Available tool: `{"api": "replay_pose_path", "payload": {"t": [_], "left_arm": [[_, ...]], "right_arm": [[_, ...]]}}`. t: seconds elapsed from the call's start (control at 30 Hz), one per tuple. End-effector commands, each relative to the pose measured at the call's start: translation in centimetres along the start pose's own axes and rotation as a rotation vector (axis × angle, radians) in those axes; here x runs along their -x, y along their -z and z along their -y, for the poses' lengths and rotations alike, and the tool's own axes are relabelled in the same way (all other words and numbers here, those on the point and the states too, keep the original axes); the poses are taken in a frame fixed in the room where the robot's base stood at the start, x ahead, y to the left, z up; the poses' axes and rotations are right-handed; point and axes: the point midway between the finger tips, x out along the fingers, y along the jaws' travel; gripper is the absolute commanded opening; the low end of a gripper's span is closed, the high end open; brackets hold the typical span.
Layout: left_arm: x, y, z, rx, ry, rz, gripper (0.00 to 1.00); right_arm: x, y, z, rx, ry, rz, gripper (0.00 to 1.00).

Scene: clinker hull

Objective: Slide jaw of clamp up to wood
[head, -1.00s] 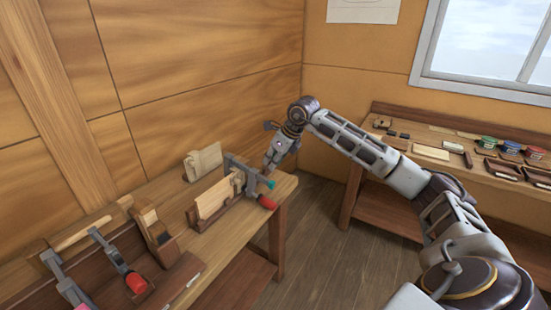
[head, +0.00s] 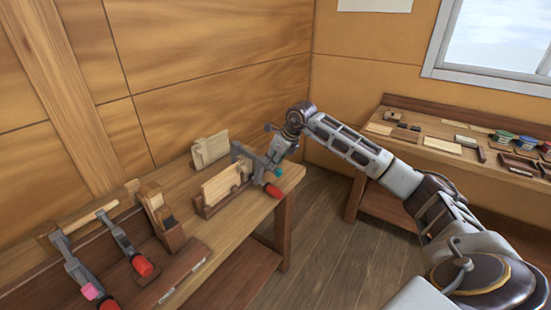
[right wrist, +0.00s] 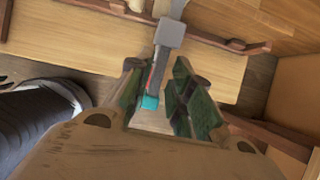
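The clamp (head: 243,152) has a grey bar, a teal tip and a red handle (head: 273,190). It sits at the right end of the left bench, beside a pale wood board (head: 220,187) standing in a dark holder. My right gripper (head: 271,163) is right at the clamp's outer end. In the right wrist view, my gripper fingers (right wrist: 158,95) are apart, with the clamp's bar and teal tip (right wrist: 150,102) between them. A grey clamp block (right wrist: 170,33) lies just beyond. I cannot tell whether the fingers touch the bar. My left gripper is out of view.
Another pale wood block (head: 209,150) stands behind. A wooden plane (head: 160,217) and other red-handled clamps (head: 141,265) lie to the left on the bench (head: 225,228). A second bench (head: 430,150) with small items stands at the right. Open floor lies between the benches.

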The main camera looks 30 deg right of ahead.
Motion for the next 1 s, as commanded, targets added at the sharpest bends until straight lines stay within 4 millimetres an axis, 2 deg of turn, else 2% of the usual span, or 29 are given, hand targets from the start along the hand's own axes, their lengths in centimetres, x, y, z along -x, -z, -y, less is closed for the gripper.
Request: {"api": "replay_pose_path", "payload": {"t": [0.2, 0.4, 0.8, 0.87, 1.0], "left_arm": [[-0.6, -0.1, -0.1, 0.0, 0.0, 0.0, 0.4], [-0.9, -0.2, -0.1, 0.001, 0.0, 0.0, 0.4], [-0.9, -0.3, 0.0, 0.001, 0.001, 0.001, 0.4], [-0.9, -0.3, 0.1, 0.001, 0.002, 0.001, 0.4], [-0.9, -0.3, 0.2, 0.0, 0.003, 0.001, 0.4]], "right_arm": [[-1.6, 0.0, 0.0, 0.0, -0.001, 0.001, 0.21], [-2.4, 0.0, 0.0, 0.001, 0.0, 0.001, 0.21], [-2.6, 0.0, 0.0, 0.0, 0.0, 0.001, 0.21], [-2.6, 0.0, 0.0, 0.0, 0.0, 0.001, 0.18], [-2.6, 0.0, 0.0, 0.0, 0.0, 0.001, 0.18]]}}
